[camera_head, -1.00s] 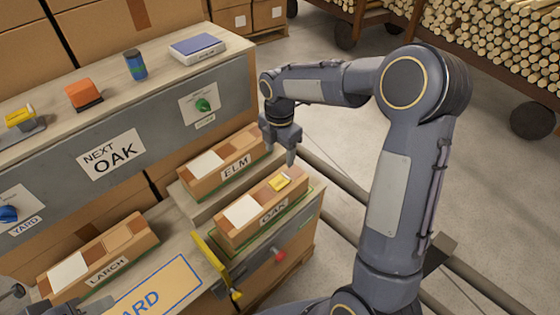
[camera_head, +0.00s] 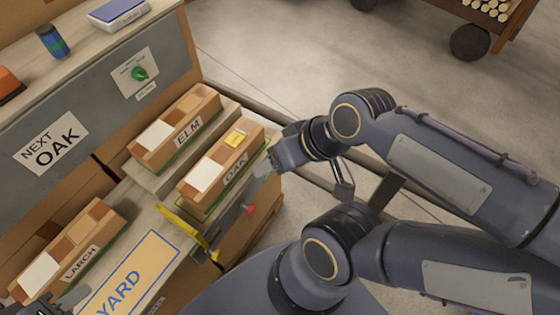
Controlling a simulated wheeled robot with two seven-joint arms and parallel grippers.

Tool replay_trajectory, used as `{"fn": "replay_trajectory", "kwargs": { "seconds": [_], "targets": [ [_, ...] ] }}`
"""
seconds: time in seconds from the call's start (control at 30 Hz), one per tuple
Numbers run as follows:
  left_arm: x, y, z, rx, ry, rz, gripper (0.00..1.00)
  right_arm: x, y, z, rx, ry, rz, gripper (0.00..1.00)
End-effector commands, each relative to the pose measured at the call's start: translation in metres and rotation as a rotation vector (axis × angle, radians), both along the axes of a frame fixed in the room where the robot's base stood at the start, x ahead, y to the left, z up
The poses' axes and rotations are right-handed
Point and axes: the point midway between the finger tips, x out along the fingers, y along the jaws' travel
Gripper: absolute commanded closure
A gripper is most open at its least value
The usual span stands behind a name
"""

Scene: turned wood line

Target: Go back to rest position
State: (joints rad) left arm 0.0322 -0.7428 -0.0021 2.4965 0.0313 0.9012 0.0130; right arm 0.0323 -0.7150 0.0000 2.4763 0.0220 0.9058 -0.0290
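My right arm comes in from the right, folded back. Its gripper (camera_head: 290,152) is near the right end of the OAK box (camera_head: 208,174), over or in front of the shelf edge; I cannot tell whether it touches anything, and its finger gap is unclear. The OAK box carries a white label and a yellow tag (camera_head: 235,138). Only a dark part of my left gripper (camera_head: 62,303) shows at the lower left corner, by the LARCH box (camera_head: 80,262); its fingers cannot be made out.
The ELM box (camera_head: 190,128) stands behind the OAK box. A yellow bar (camera_head: 185,224) and a red knob (camera_head: 250,209) are at the front. A YARD sign (camera_head: 125,285) lies at lower left.

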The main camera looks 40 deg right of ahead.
Motion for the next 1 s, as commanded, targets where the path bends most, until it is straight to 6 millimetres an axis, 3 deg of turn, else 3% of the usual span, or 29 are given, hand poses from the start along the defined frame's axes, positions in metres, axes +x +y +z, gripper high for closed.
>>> {"fn": "replay_trajectory", "kwargs": {
  "seconds": [0.37,0.47,0.7,0.8,1.0],
  "targets": [
    [0.0,0.0,0.002,0.0,0.0,0.0,0.64,-0.004,0.002,-0.001,0.032,0.002,-0.044,0.39],
    [0.0,0.0,0.014,0.0,0.0,0.0,0.64,-0.004,0.002,0.012,0.03,0.002,-0.044,0.39],
    [0.0,0.0,0.08,0.0,0.0,0.0,0.64,-0.004,0.002,0.078,0.03,0.002,-0.043,0.39],
    [0.0,0.0,0.098,0.0,-0.001,0.0,0.64,-0.004,0.002,0.096,0.03,0.002,-0.043,0.39],
    [0.0,0.0,0.094,0.0,0.0,0.0,0.64,-0.004,0.002,0.092,0.03,0.003,-0.043,0.39]
  ]
}}
